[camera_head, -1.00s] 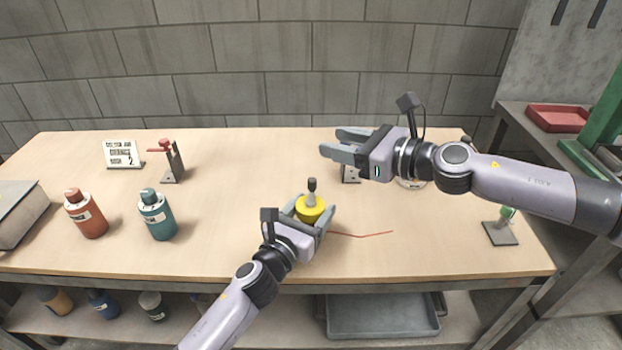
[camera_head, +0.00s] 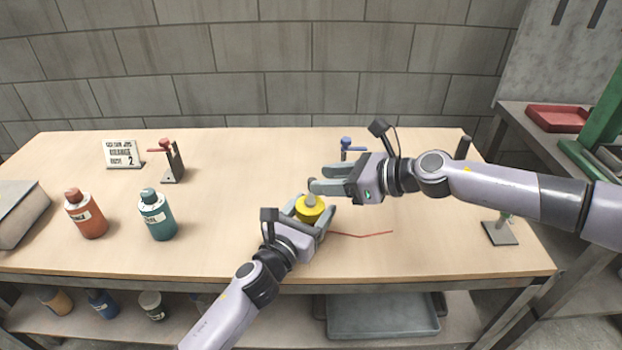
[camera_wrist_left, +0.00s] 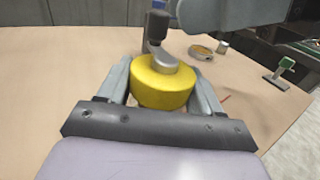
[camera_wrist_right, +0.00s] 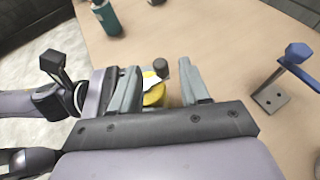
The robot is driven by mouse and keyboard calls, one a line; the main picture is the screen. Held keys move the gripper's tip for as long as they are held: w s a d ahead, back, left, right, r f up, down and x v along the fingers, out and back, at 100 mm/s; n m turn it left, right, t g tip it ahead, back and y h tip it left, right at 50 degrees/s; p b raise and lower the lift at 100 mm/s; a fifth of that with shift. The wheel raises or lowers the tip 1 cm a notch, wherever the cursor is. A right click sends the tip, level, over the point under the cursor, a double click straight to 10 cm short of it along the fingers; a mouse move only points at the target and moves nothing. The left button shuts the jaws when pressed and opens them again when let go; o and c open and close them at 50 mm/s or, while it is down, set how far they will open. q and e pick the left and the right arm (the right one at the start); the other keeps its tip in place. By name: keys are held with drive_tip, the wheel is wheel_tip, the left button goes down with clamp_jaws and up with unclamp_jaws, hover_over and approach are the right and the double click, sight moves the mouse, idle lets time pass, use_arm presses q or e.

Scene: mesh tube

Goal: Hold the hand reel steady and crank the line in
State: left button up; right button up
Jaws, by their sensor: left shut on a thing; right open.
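The hand reel is a yellow drum (camera_head: 309,211) with a grey crank arm and a dark knob on top. In the left wrist view the yellow drum (camera_wrist_left: 161,84) sits between the fingers, with the dark knob (camera_wrist_left: 156,24) above it. My left gripper (camera_head: 312,216) is shut on the drum near the table's front. My right gripper (camera_head: 325,184) is open, its fingertips right at the crank's top. In the right wrist view the knob (camera_wrist_right: 161,66) shows between its open fingers, apart from them. A thin red line (camera_head: 362,235) lies on the table right of the reel.
A red bottle (camera_head: 88,218) and a teal bottle (camera_head: 157,219) stand at left. A red-topped bracket (camera_head: 172,163), a sign (camera_head: 123,154) and a blue-topped stand (camera_head: 346,145) stand behind. A green-topped stand (camera_head: 499,233) is at right. The table between bottles and reel is clear.

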sight(311, 179)
drive_tip(key=shift+x, duration=2.2)
drive_tip(key=shift+c, duration=0.4)
clamp_jaws()
